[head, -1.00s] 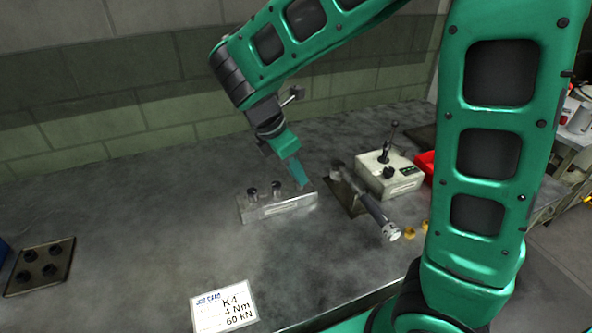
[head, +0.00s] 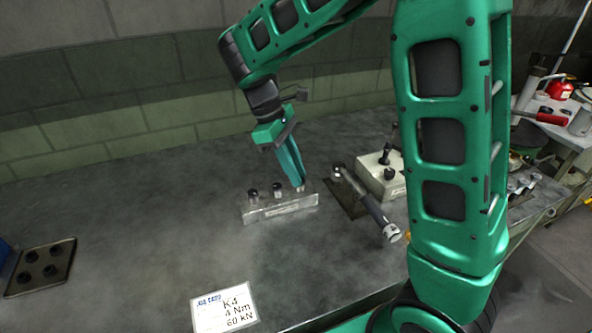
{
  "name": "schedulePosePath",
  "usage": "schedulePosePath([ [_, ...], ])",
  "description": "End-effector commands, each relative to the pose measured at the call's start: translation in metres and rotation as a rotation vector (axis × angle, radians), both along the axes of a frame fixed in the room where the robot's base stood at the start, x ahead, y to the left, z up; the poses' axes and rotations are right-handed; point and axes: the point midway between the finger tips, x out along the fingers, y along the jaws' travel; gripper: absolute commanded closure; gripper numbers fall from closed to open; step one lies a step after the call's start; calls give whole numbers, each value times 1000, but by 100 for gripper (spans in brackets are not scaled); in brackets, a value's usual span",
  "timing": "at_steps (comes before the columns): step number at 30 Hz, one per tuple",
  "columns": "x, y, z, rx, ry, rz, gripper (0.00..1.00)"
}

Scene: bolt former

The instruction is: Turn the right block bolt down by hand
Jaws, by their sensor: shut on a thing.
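A pale metal block (head: 281,210) sits on the dark bench in the head view. Two dark-headed bolts stand upright in it, the left bolt (head: 253,196) and the middle bolt (head: 277,190). My gripper (head: 299,184) points down at the block's right end, with its green fingers shut on the right block bolt. The fingers hide most of that bolt, so how deep it sits cannot be told.
A torque-wrench-like tool (head: 372,208) lies just right of the block on a dark plate. A pale box with levers (head: 380,175) stands behind it. A card (head: 224,308) lies in front and a dark tray with several bolts (head: 41,266) at left. The bench's middle left is clear.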

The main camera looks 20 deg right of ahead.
Motion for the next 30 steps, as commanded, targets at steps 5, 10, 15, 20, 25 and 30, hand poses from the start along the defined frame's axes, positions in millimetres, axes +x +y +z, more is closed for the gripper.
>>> schedulePosePath([
  [5,6,-2,1,4,-10,-167,100],
  [10,7,-4,1,4,-10,-330,100],
  [15,7,-6,1,5,-9,-491,100],
  [20,7,-8,1,4,-9,-645,100],
  [25,8,-10,1,5,-8,-807,100],
  [30,7,-12,1,4,-6,-968,100],
])
